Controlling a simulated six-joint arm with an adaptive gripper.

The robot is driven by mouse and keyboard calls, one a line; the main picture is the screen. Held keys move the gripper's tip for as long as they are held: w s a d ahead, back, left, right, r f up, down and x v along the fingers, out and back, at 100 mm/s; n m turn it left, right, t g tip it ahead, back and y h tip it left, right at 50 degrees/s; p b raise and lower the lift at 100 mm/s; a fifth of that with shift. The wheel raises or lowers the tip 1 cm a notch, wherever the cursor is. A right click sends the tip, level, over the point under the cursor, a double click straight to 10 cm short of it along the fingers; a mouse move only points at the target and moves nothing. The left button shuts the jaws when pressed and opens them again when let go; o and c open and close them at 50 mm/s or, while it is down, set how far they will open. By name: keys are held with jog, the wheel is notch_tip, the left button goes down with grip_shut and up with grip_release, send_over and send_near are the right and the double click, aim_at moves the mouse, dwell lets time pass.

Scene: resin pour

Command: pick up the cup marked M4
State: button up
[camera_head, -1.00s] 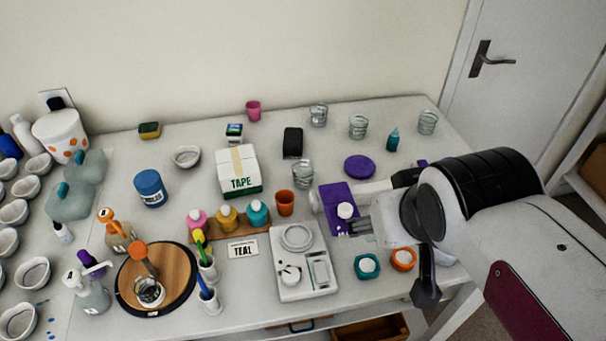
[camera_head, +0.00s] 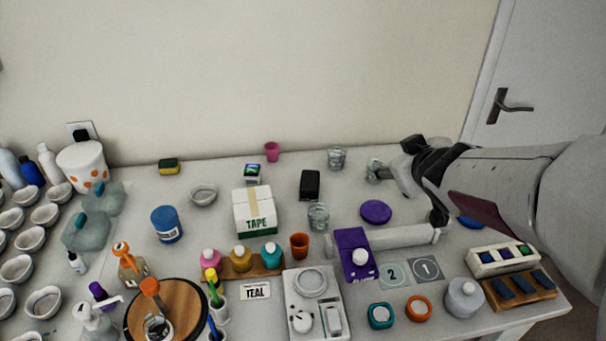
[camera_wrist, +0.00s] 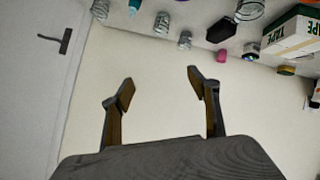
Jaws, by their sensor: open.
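Several clear ribbed cups stand on the table; no M4 mark can be read on any. The wrist view shows several clear cups (camera_wrist: 162,22) along the table at the top. My gripper (camera_wrist: 160,88) is open and empty there, its fingers against the pale wall, apart from the cups in the picture.
A black block (camera_head: 310,184), a purple disc (camera_head: 376,211), an orange cup (camera_head: 299,246) and a tape box (camera_head: 254,212) stand near the cups. A pink cup (camera_head: 272,151) is at the back. The wall (camera_head: 300,80) rises close behind the table.

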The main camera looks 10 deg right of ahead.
jog(key=w+a+f+n+y, duration=0.1)
jog(key=w+f+n+y, duration=0.1)
jog(key=w+f, duration=0.15)
jog(key=n+g+y, duration=0.3)
jog(key=n+y, duration=0.1)
jog(key=y, duration=0.6)
send_near(310, 208)
jog(key=shift+v, duration=1.1)
jog(key=shift+a+r, duration=0.1)
jog(key=shift+a, duration=0.05)
jog(key=shift+x, duration=1.25)
jog(key=shift+x, duration=2.6)
jog(key=shift+w, duration=0.1)
